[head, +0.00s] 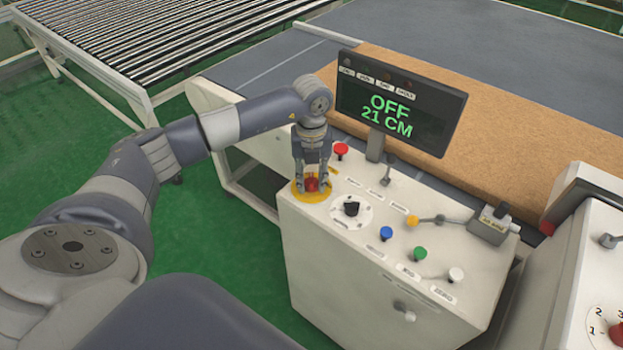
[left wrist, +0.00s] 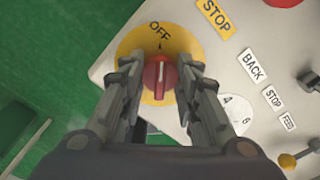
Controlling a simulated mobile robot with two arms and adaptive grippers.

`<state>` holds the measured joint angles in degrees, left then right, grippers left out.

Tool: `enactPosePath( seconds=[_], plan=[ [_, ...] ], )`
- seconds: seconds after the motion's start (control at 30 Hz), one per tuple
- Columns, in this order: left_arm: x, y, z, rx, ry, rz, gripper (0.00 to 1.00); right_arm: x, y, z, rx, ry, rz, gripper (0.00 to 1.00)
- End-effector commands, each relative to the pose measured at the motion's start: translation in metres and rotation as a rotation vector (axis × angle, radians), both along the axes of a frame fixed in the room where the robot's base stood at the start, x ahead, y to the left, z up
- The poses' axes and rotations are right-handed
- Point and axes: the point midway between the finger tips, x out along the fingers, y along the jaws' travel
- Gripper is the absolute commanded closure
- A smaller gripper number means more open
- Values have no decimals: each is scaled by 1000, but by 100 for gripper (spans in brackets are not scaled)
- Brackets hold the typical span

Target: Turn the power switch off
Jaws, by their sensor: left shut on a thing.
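The power switch is a red rotary knob (head: 312,184) on a round yellow plate (head: 298,194) at the left corner of the white control console (head: 350,262). In the left wrist view the red knob (left wrist: 158,76) has its pale pointer line toward the "OFF" mark on the yellow plate (left wrist: 135,45). My left gripper (head: 312,186) points down over the switch and is shut on the red knob, with a finger on each side. The display (head: 400,105) reads "OFF" and "21 CM" in green. My right gripper is not in view.
A red button (head: 341,149), a black dial (head: 351,209), blue (head: 386,233), green (head: 420,253) and white (head: 456,274) buttons and a yellow-knobbed lever (head: 412,221) share the console top. Behind are a brown mattress slab (head: 510,150) and a roller conveyor (head: 170,35).

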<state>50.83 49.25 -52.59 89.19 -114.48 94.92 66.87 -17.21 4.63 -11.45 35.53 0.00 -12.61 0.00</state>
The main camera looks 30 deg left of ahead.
Motion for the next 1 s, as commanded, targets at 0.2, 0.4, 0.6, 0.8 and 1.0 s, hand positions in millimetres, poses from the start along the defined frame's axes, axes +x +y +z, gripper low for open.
enactPosePath(
  seconds=[0.2, 0.4, 0.6, 0.8, 1.0],
  plan=[
    [2, 0, 2, 1, -6, 69, 94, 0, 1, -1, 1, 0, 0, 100],
    [2, 1, 2, 1, -6, 91, 94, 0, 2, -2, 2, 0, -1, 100],
    [2, 1, 2, 1, -6, 93, 94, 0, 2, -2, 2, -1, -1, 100],
    [2, 1, 2, 1, -6, 93, 59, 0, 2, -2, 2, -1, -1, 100],
    [1, 0, 1, 0, -4, 91, 48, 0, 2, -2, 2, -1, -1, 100]
  ],
)
